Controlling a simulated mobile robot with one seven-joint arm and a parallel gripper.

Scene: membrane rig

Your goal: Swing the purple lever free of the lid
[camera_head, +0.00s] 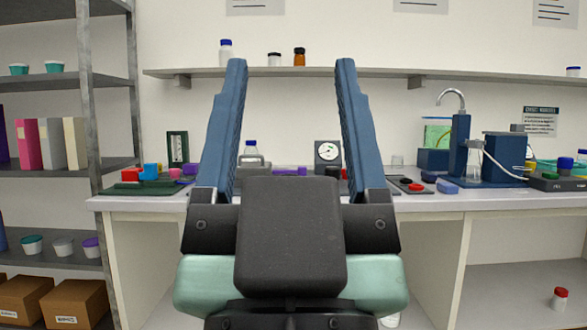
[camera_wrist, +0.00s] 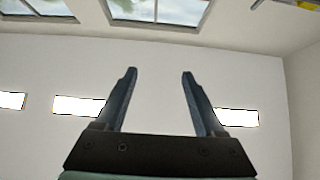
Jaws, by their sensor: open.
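My gripper (camera_head: 291,64) stands upright close to the head camera, its two blue fingers spread wide with nothing between them. The wrist view also shows my gripper (camera_wrist: 159,73) open and empty against a bare wall. Beyond it, a small purple lever-like piece (camera_head: 289,171) lies low on the bench, seen between the fingers. A grey block (camera_head: 257,171) sits just left of it, perhaps part of the rig. My gripper's body hides the lower part of this area, so I cannot make out the lid or how the lever meets it.
The white bench (camera_head: 507,198) runs across the view. Coloured blocks on a green tray (camera_head: 140,188) are at left, and a blue stand (camera_head: 458,147) is at right. A wall shelf (camera_head: 440,74) hangs above.

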